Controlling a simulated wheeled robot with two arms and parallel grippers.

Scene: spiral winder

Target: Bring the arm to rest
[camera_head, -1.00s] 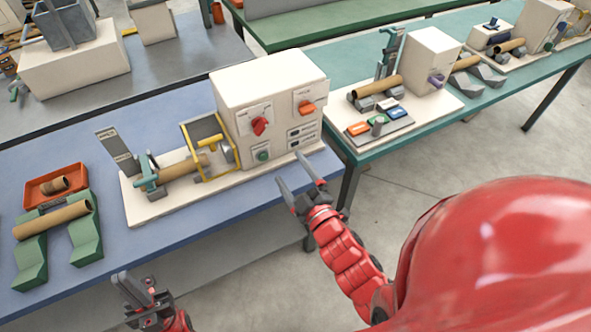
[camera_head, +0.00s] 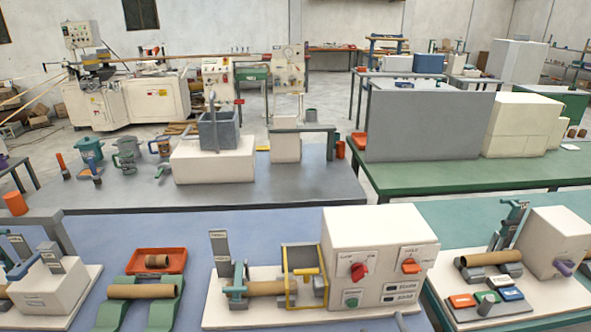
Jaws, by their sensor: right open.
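My right gripper (camera_head: 401,322) shows only as grey fingertips at the bottom edge, in front of the white winder machine (camera_head: 378,232). The rest of it is cut off by the frame. It is open, and I see nothing held in it. The machine has red and orange knobs, a green button and a yellow guard frame (camera_head: 304,275) around a brown tube (camera_head: 265,288). It stands on the blue table (camera_head: 195,222). My left gripper is out of view.
Left of the machine, a brown tube (camera_head: 142,292) lies across green V-stands, with an orange tray (camera_head: 175,254) behind. A second station (camera_head: 553,240) stands on the teal table at right. A grey bench (camera_head: 290,180) lies behind.

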